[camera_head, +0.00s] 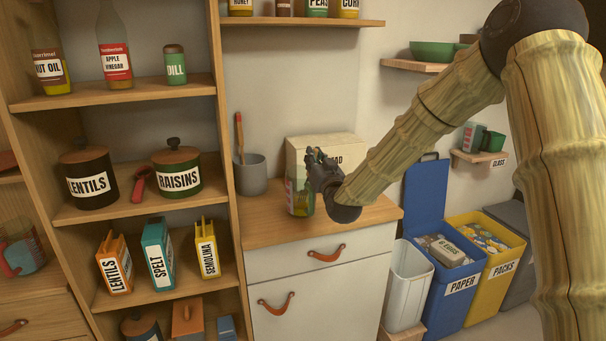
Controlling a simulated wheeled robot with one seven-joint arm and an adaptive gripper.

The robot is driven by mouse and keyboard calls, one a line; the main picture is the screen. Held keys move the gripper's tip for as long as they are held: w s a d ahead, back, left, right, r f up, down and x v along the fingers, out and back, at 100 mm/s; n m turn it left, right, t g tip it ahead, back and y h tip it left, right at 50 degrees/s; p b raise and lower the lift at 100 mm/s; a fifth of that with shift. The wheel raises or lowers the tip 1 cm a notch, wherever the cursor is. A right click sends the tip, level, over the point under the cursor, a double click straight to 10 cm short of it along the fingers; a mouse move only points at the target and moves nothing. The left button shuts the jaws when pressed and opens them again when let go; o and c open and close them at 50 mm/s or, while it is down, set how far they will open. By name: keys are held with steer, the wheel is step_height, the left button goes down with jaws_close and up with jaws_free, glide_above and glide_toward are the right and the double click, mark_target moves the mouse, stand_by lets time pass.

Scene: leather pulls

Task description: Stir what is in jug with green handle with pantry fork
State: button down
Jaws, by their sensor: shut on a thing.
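My gripper (318,163) is above the counter, in front of the cream bread box. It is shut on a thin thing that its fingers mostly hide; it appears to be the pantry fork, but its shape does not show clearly. Just below and left of the fingers stands a clear vessel (299,198) with greenish and pinkish colour in it. It seems to be the jug with green handle, though my gripper covers its right side and I cannot make out the handle. I cannot tell whether the fork reaches inside the jug.
A grey crock (250,175) with a wooden utensil stands left on the counter (262,228). The bread box (333,148) is close behind my gripper. Shelves with jars and packets rise at left. Blue (438,265) and yellow (485,262) bins stand right.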

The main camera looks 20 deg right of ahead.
steer(key=shift+w, duration=0.3)
step_height(320, 180, up, 13)
steer(key=s+d+p, duration=0.2)
steer(key=p, duration=0.4)
steer(key=shift+s+d, duration=0.15)
steer(key=shift+d, duration=0.05)
stand_by(1.1)
steer(key=shift+r, duration=0.1)
steer(key=shift+r, duration=0.1)
steer(key=shift+r+p, duration=1.15)
steer(key=shift+r, duration=1.25)
